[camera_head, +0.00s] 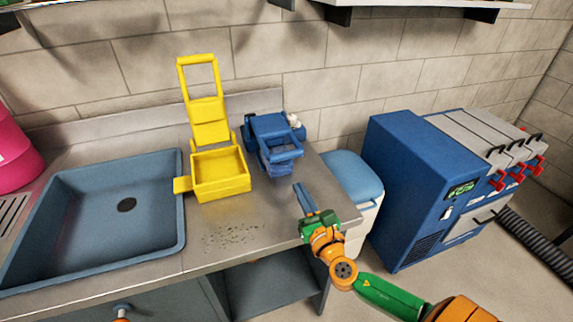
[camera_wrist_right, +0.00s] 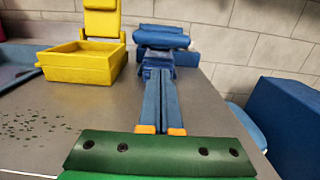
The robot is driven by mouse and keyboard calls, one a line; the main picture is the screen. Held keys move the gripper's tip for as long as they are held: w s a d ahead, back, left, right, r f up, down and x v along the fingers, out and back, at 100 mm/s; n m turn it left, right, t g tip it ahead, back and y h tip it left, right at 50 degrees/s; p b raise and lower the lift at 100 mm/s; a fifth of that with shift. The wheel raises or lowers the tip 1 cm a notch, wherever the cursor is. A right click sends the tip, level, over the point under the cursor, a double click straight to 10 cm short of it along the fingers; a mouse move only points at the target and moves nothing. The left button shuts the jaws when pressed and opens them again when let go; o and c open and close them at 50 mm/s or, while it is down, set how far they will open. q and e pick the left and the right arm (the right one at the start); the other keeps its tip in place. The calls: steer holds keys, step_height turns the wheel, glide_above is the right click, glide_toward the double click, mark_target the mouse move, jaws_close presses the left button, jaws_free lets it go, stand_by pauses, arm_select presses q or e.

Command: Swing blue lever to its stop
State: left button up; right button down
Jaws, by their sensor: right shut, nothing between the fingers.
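The blue device (camera_head: 272,138) stands at the back of the steel worktop, against the backsplash. A blue frame-like lever (camera_head: 284,154) is on its front and leans toward me. In the right wrist view the blue device (camera_wrist_right: 163,40) is straight ahead, partly hidden behind my fingers. My right gripper (camera_head: 302,186) has long blue fingers, shut and empty, above the worktop's right front part. The fingertips point toward the device and appear short of the lever in the head view. A small blue and orange piece at the bottom left edge may be my left gripper (camera_head: 122,308).
A yellow box with a raised frame (camera_head: 222,178) stands left of the blue device. A blue sink (camera_head: 181,215) lies further left. Dark specks (camera_head: 232,237) lie on the worktop. A blue-lidded bin (camera_head: 352,172) and a blue machine (camera_head: 400,190) stand to the right.

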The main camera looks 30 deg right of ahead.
steer(key=shift+w+d+r, duration=0.15)
steer(key=shift+w+r, duration=0.15)
steer(key=shift+w, duration=0.35)
steer(key=shift+w+d+r, duration=0.15)
steer(key=shift+w+r, duration=0.1)
steer(key=shift+w, duration=0.35)
steer(key=x, duration=0.2)
steer(key=f+x, duration=0.1)
steer(key=x, duration=0.2)
steer(key=shift+w+d, duration=0.1)
arm_select(q)
steer(key=shift+s+a, duration=0.1)
steer(key=shift+s, duration=0.3)
arm_select(e)
steer(key=shift+r, duration=0.15)
arm_select(q)
steer(key=shift+w+r, duration=0.1)
